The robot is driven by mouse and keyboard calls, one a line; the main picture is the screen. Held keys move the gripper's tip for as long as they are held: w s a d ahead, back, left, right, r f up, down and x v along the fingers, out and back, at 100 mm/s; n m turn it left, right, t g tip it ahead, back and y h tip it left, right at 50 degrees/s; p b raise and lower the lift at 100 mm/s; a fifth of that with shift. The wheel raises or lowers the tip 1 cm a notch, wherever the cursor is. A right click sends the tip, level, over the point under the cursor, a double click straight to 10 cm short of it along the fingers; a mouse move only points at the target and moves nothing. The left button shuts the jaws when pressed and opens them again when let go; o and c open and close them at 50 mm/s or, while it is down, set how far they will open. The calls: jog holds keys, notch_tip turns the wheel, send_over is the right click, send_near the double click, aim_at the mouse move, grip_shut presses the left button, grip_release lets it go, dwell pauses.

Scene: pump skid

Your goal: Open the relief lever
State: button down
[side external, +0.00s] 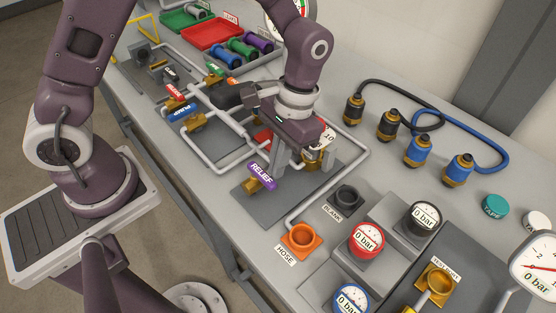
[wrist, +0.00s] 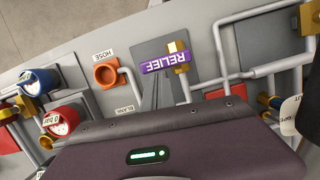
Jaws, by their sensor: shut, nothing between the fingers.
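The relief lever (side external: 262,176) is a purple handle labelled RELIEF on a brass valve, above a dark grey plate. In the wrist view the relief lever (wrist: 164,63) lies crosswise near the top middle, with its brass valve (wrist: 180,52) at its right end. My gripper (side external: 277,168) points down just to the right of the lever in the side view. In the wrist view my gripper's fingers (wrist: 156,88) are together and empty, with their tips close to the lever's near side. I cannot tell whether they touch it.
Grey pipes (side external: 326,183) run around the plate. An orange hose port (side external: 301,239) and a dark blank port (side external: 348,197) stand in front, beside a red gauge (side external: 367,240). The blue pump lever (side external: 182,112) is farther left.

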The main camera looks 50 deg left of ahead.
jog(key=shift+s+d, duration=0.1)
jog(key=m, duration=0.1)
jog(key=s+m, duration=0.1)
jog(key=shift+d+m+y, duration=0.25)
jog(key=shift+m+y, duration=0.15)
jog(key=m, duration=0.1)
jog(key=s+m, duration=0.1)
jog(key=m, duration=0.1)
jog(key=shift+s+d+m+t+y, duration=0.15)
jog(key=shift+s+m+t+y, duration=0.15)
jog(key=shift+m+y, duration=0.1)
jog(key=m, duration=0.1)
jog(key=s+m, duration=0.1)
jog(key=m, duration=0.1)
jog(key=shift+s+m+t, duration=0.2)
jog(key=shift+m+t, duration=0.1)
jog(key=m, duration=0.1)
jog(key=s+m, duration=0.1)
jog(key=a+m+t+y, duration=0.1)
jog(key=m, duration=0.1)
jog(key=shift+s, duration=0.3)
jog(key=shift+w+a, duration=0.1)
jog(key=shift+w, duration=0.05)
jog(key=shift+w+a, duration=0.45)
jog(key=shift+w, duration=0.05)
